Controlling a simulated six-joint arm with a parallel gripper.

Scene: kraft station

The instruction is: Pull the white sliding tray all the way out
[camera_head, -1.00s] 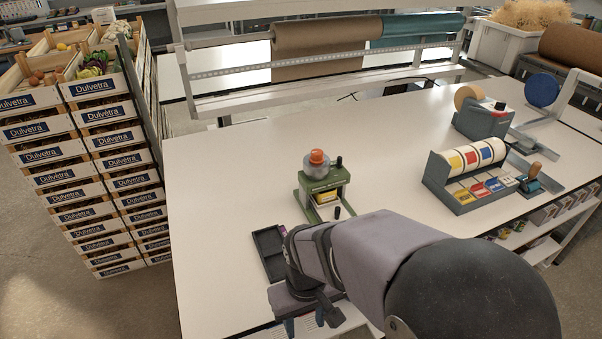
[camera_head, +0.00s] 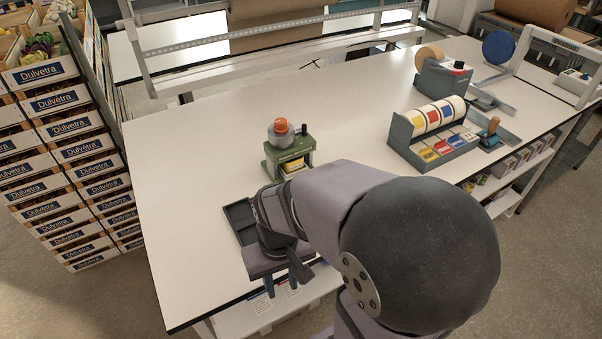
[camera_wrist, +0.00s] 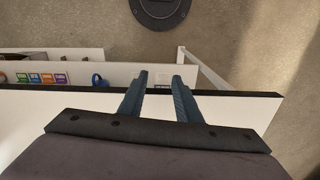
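My gripper (camera_head: 283,288) points down at the table's front edge in the head view. In the wrist view, white panels (camera_wrist: 128,72) lie beyond the dark table edge, near the fingertips. I cannot tell which panel is the tray, or whether a finger touches it. My arm hides part of this area.
A dark shallow tray (camera_head: 236,222) and a green press with an orange knob (camera_head: 289,152) stand on the white table (camera_head: 190,200). A label dispenser (camera_head: 434,135) stands to the right. Stacked crates (camera_head: 85,150) are at left. The table's left half is mostly clear.

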